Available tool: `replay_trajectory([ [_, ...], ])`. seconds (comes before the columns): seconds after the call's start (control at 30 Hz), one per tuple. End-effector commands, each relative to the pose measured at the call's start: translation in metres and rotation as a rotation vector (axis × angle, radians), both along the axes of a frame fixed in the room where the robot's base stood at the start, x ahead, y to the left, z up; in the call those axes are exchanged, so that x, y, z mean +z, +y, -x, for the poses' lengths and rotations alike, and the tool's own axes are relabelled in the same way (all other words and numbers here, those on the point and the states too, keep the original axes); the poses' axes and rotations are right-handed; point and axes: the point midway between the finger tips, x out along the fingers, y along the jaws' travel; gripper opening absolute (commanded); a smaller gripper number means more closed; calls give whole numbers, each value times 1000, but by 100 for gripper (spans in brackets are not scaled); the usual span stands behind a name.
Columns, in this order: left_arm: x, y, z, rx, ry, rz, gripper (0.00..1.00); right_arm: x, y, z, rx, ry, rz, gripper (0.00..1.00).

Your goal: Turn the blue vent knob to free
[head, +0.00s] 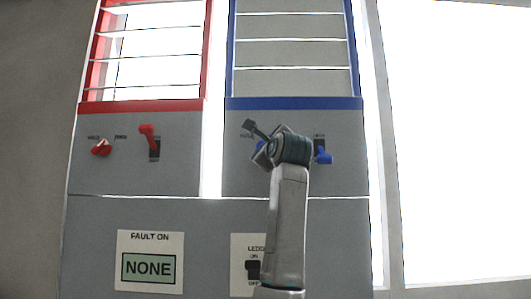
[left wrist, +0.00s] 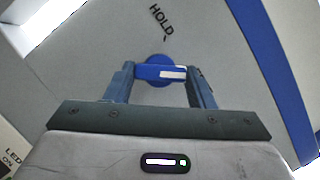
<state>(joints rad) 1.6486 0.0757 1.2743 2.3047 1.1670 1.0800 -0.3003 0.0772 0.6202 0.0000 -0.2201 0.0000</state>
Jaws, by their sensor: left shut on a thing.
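The blue vent knob (left wrist: 158,69) is a round knob with a raised bar, on a grey panel in the left wrist view. A white mark on the bar lies toward its right end. The word HOLD (left wrist: 161,20) is printed above the knob, with a small tick below it. My left gripper (left wrist: 160,73) is shut on the bar, one finger on each side. In the head view my left gripper (head: 257,141) largely covers the knob (head: 260,146). The free marking is not visible. My right gripper is not in view.
A blue lever (head: 323,155) sits just right of my gripper. The red-trimmed panel at left carries a red knob (head: 101,147) and a red lever (head: 148,136). Below are a NONE display (head: 148,268) and a black switch (head: 253,270), partly behind my arm.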

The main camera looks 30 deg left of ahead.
Motion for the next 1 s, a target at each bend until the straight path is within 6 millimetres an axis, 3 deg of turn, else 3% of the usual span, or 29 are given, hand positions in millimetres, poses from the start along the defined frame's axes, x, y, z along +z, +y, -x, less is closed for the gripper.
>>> replay_trajectory([
  [0.77, -3, 0, -1, -1, 61, -90, 26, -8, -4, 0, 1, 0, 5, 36],
  [0.8, -3, 0, -1, -1, 61, -90, 51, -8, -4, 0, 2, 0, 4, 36],
  [0.9, -2, 1, -1, 0, 61, -91, 71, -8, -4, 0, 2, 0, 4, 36],
  [1.0, -2, 1, -1, -1, 60, -91, 71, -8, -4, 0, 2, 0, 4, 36],
])
